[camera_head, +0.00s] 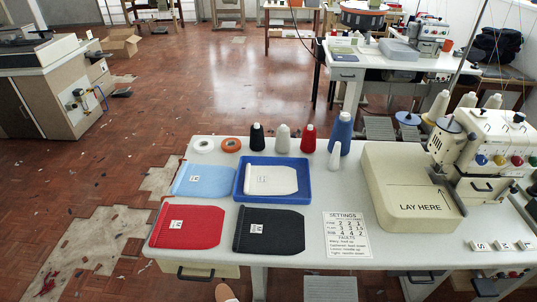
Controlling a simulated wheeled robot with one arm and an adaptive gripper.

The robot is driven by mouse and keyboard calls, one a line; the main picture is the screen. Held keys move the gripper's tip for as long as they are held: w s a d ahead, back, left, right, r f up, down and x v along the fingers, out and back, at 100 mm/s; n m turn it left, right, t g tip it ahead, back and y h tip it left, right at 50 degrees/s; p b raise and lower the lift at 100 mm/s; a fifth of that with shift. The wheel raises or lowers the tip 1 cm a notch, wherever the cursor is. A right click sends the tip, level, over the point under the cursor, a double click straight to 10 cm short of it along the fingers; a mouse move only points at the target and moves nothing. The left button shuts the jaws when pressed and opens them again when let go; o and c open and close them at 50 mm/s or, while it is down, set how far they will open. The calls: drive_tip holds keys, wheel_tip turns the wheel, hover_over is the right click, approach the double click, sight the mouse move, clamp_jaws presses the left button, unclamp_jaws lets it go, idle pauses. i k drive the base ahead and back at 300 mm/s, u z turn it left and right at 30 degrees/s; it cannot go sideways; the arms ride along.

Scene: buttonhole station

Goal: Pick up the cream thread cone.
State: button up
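A pale cream-white thread cone (283,139) stands upright at the back of the white table, between a black cone (257,137) and a red cone (308,139). It is behind the blue tray (239,183) and apart from it. Larger cream cones (439,105) stand behind the sewing machine at the right. My gripper does not show in this view.
The white table (310,190) also bears a light blue piece (203,187), a red piece (203,212), a black piece (282,216), two tape rolls (231,145), a settings sheet (346,235) and the sewing machine (487,150). A small orange-brown object (225,292) shows at the bottom edge.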

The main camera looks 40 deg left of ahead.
sight(283, 141)
drive_tip(key=k, duration=1)
drive_tip(key=u, duration=3.05)
drive_tip(key=i, duration=3.3)
drive_tip(key=z, duration=2.3)
drive_tip(key=i, duration=2)
